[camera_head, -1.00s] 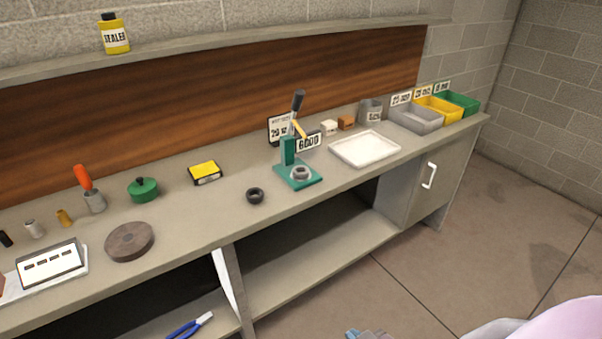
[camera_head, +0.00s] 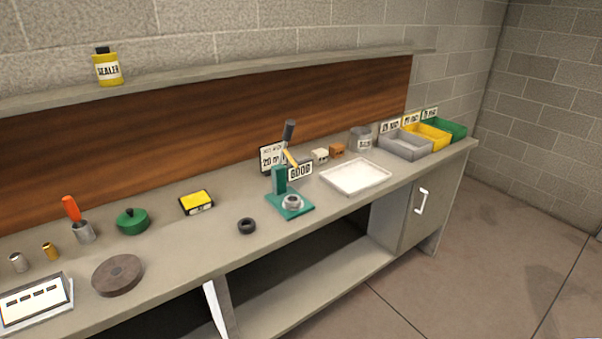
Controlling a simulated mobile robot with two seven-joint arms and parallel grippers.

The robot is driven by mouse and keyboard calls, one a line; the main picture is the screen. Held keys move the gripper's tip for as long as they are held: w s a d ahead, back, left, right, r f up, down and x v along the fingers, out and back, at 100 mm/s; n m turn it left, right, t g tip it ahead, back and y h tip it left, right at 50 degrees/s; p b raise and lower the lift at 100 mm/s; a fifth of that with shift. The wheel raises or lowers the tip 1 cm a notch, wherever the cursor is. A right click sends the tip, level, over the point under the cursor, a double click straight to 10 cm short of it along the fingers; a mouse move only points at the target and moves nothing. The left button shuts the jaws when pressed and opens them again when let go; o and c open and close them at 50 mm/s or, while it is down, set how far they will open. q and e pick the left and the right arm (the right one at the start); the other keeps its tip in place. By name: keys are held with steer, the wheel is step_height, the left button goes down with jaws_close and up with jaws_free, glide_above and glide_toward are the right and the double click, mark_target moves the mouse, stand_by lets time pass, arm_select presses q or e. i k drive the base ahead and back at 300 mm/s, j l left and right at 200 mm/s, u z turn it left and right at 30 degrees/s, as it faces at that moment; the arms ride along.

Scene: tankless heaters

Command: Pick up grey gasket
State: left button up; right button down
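A grey ring (camera_head: 292,202) sits on the green base (camera_head: 304,210) of a small press with a dark-tipped lever. A dark grey or black ring (camera_head: 246,226) lies flat on the bench to the left of the press. I cannot tell for sure which of the two is the grey gasket. Neither of my grippers shows in the head view now.
The bench (camera_head: 195,243) also bears a white tray (camera_head: 356,177), a yellow box (camera_head: 196,202), a brown disc (camera_head: 117,275), a green lidded pot (camera_head: 132,221) and grey (camera_head: 406,145), yellow and green bins. Bare bench surrounds the dark ring.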

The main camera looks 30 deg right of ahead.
mark_target(291, 197)
steer(key=u, duration=0.3)
steer(key=l+u, duration=0.8)
steer(key=l, duration=0.4)
steer(key=k+l+u, duration=0.1)
steer(key=l, duration=0.35)
